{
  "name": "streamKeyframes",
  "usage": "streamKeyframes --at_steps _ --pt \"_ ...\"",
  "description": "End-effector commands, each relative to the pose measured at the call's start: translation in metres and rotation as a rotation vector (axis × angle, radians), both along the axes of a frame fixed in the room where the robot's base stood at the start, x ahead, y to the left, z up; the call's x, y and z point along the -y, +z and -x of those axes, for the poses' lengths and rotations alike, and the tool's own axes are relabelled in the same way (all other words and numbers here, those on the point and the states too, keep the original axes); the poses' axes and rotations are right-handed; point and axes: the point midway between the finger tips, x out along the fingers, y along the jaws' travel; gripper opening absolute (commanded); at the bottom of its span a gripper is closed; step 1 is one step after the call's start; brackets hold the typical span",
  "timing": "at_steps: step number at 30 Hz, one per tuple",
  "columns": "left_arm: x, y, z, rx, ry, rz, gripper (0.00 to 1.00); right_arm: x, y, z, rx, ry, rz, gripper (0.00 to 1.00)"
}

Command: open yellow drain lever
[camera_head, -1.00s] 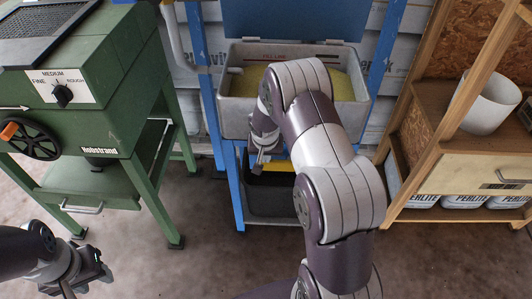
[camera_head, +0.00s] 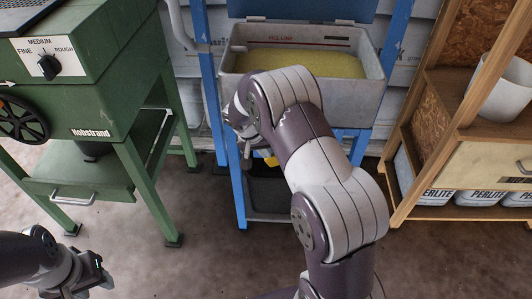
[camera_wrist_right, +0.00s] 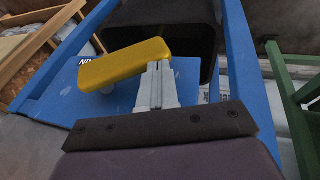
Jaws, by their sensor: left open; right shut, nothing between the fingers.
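The yellow drain lever (camera_wrist_right: 125,65) is a chunky bar on a blue frame in the right wrist view, lying slightly tilted. Only a small yellow part (camera_head: 271,160) shows in the head view, below the grey mixer tub (camera_head: 369,85), the rest hidden by my right arm. My right gripper (camera_wrist_right: 158,72) is shut with nothing between its fingers. Its tips are at the lever's right end; whether they touch it I cannot tell. In the head view the right gripper is partly hidden by its wrist. My left gripper (camera_head: 104,272) is open and empty at the lower left.
A black bin (camera_head: 268,192) sits under the tub inside the blue frame (camera_head: 211,90). A green machine (camera_head: 90,100) stands left and a wooden shelf (camera_head: 440,130) right. Open floor lies in front.

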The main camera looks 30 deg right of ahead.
Motion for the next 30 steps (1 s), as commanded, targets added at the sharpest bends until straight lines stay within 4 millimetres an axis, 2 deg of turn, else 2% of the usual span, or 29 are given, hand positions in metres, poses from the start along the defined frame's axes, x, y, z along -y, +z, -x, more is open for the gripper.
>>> streamKeyframes --at_steps 1,15,30 --pt "0.000 -0.007 0.000 0.000 0.000 0.000 0.43 0.000 -0.008 0.000 -0.001 0.000 -0.001 0.00" --pt "0.000 -0.037 0.000 0.000 0.000 0.000 0.43 0.005 -0.048 0.003 -0.001 0.001 -0.001 0.00" --pt "0.000 -0.068 0.000 0.000 0.000 0.000 0.43 0.023 -0.080 0.014 0.000 0.000 -0.001 0.00"
